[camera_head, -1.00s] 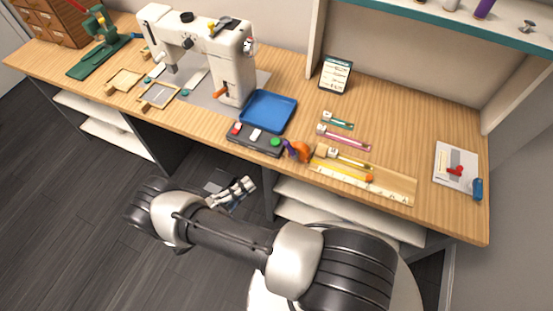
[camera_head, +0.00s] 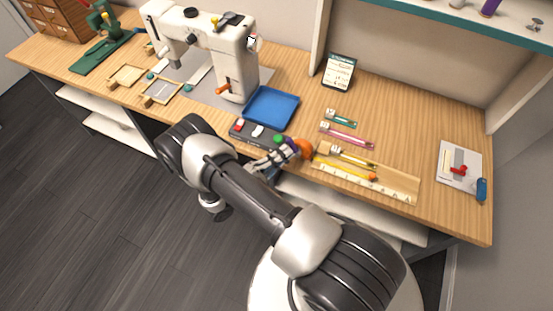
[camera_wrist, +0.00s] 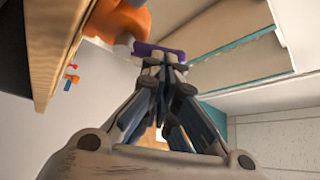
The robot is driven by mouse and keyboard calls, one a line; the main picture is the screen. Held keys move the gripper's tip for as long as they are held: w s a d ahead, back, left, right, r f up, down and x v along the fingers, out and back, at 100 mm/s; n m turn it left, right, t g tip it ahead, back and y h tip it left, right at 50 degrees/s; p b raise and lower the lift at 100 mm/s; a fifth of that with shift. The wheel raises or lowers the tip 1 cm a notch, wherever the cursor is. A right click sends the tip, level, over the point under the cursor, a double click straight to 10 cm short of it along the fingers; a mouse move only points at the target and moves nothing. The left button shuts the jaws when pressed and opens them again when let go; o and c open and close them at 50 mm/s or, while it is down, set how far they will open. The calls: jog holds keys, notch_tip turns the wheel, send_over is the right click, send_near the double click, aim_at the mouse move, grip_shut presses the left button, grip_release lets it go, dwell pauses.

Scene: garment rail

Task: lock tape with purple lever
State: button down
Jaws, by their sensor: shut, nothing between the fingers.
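The orange tape body (camera_head: 304,149) sits at the front edge of the wooden table. It also shows large at the upper left of the wrist view (camera_wrist: 118,22). Its purple lever (camera_wrist: 158,51) sticks out beside the orange part, just beyond my fingertips in the wrist view. My gripper (camera_wrist: 163,64) is shut with nothing between its fingers. Its tips are at or very near the lever; I cannot tell whether they touch. In the head view my gripper (camera_head: 282,154) is at the table's front edge, left of the orange body, and partly hides the lever.
A dark control box (camera_head: 240,131) with coloured buttons and a blue tray (camera_head: 271,109) are left of the tape. A ruler (camera_head: 395,189) and several pencil-like tools lie to the right. The white sewing machine (camera_head: 233,60) stands farther left. Shelves are under the table.

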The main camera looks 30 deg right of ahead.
aim_at(297, 158)
dwell(0.4)
jog(key=shift+s+d+r+m+g+y+p, duration=0.15)
jog(key=shift+m+g+y+p, duration=0.3)
jog(key=shift+m, duration=0.45)
jog(key=shift+r+m+y+p, duration=0.1)
jog(key=shift+m+y+p, duration=0.25)
jog(key=shift+m, duration=0.45)
jog(key=shift+s+d+r+m+g+p, duration=0.1)
jog(key=shift+m+g+p, duration=0.15)
jog(key=shift+m+p, duration=0.15)
jog(key=m+y+p, duration=0.1)
jog(key=s+d+m+y+p, duration=0.1)
jog(key=m, duration=0.1)
jog(key=s+d+m+y+p, duration=0.1)
jog(key=p, duration=0.1)
jog(key=shift+s+r, duration=0.2)
jog(key=shift+s, duration=0.05)
jog(key=shift+s+d, duration=0.1)
jog(key=shift+s, duration=0.1)
